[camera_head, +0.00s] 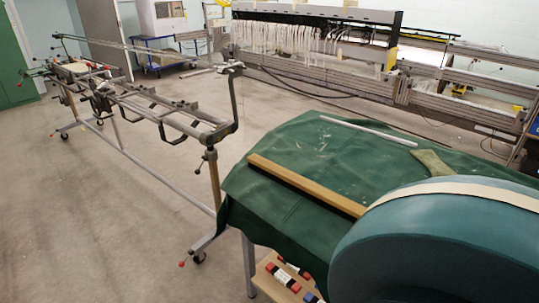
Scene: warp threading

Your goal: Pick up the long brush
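A long wooden bar with a darker long side (305,185) lies flat on the green-covered table (260,205); it looks like the long brush, though I cannot make out bristles clearly. It runs diagonally from the table's left part toward the lower right, where its near end is close to a large rounded teal form. Neither my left gripper nor my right gripper is in view, and nothing is seen touching the bar.
A thin pale grey rod (368,131) lies near the table's far edge. A small olive-green piece (430,163) lies to its right. A metal frame on wheels (150,105) stands left of the table. A long machine (330,75) runs along the back. The floor at left is clear.

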